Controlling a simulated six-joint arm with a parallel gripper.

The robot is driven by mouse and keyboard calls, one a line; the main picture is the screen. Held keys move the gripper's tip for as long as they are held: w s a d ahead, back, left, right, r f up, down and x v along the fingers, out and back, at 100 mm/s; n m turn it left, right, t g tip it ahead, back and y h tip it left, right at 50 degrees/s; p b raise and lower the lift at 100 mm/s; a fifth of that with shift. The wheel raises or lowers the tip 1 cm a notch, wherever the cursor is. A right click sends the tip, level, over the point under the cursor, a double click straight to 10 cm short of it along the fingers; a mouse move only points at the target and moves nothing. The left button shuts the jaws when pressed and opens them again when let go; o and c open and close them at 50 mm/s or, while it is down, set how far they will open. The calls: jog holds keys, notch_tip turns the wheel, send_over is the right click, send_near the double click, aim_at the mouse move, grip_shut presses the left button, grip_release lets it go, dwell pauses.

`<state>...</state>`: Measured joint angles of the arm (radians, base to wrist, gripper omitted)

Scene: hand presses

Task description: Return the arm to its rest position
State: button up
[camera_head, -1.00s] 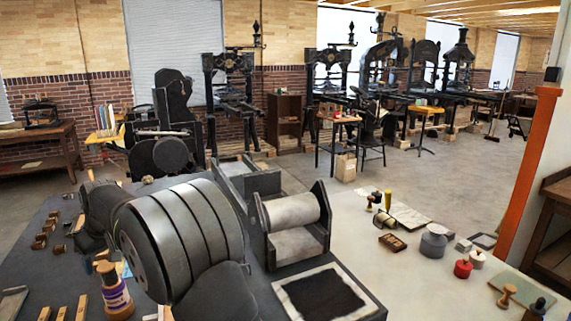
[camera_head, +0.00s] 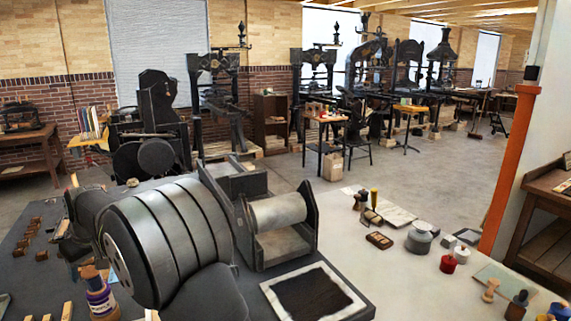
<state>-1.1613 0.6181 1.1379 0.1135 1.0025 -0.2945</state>
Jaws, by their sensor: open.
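My arm's thick dark ribbed links (camera_head: 170,240) fill the left centre of the view, over the dark work surface. My gripper cannot be made out; no jaws or fingertips show. The links hide part of the surface behind and below them. I see nothing held.
Right of my arm stand a small roller press (camera_head: 278,222) and a white-framed black square (camera_head: 313,293). Beyond are a grey lidded pot (camera_head: 419,238), a red pot (camera_head: 448,264) and wooden-handled tools. Small wooden blocks (camera_head: 40,253) and a purple-labelled bottle (camera_head: 101,298) are at left.

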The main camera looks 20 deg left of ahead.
aim_at(91, 272)
jog(key=w+v, duration=0.1)
jog(key=v, duration=0.8)
jog(key=x, duration=0.8)
jog(key=s+x, duration=0.1)
jog(key=x, duration=0.3)
jog(key=shift+d+f, duration=0.1)
jog(key=shift+f, duration=0.05)
jog(key=r, duration=0.5)
jog(key=shift+w+d+r, duration=0.1)
jog(key=shift+w+d, duration=0.15)
jog(key=shift+d, duration=0.05)
jog(key=w+d+r, duration=0.7)
jog(key=d+r, duration=0.3)
jog(key=r, duration=0.2)
jog(key=w+d+m+t+h, duration=0.1)
jog(key=w+d+m, duration=0.3)
jog(key=w+d, duration=0.8)
jog(key=w+d+m+t, duration=0.1)
jog(key=w+d+m, duration=0.3)
jog(key=w+d, duration=0.8)
jog(key=shift+w+d+f+t+h, duration=0.2)
jog(key=shift+w+d+t+h, duration=0.15)
jog(key=shift+d, duration=3.75)
